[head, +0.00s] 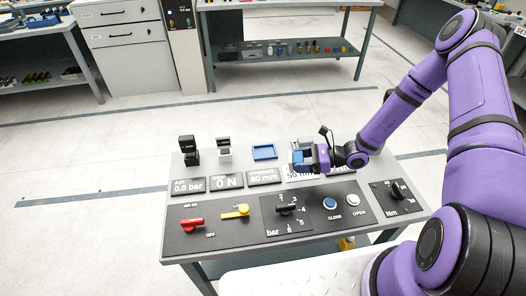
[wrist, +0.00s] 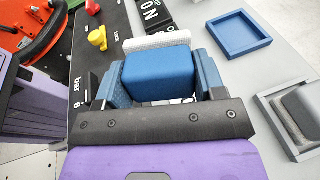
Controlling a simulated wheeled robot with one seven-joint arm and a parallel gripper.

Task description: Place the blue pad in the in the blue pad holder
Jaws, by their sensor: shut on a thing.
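The blue pad (wrist: 158,75) is a rounded blue block between the two blue fingers of my gripper (wrist: 160,85) in the wrist view. My gripper is shut on it. In the head view my gripper (head: 303,158) is over the right part of the console's back row, and the pad is hard to make out there. The blue pad holder (wrist: 237,43) is a shallow square blue tray, empty, to the upper right of the gripper in the wrist view. In the head view the holder (head: 265,152) lies on the console, left of my gripper and apart from it.
A grey holder with a grey pad (wrist: 300,112) sits at the right in the wrist view. A black fixture (head: 188,150) and a white one (head: 224,148) stand left of the blue holder. Display plates and a control panel (head: 215,222) with knobs lie in front.

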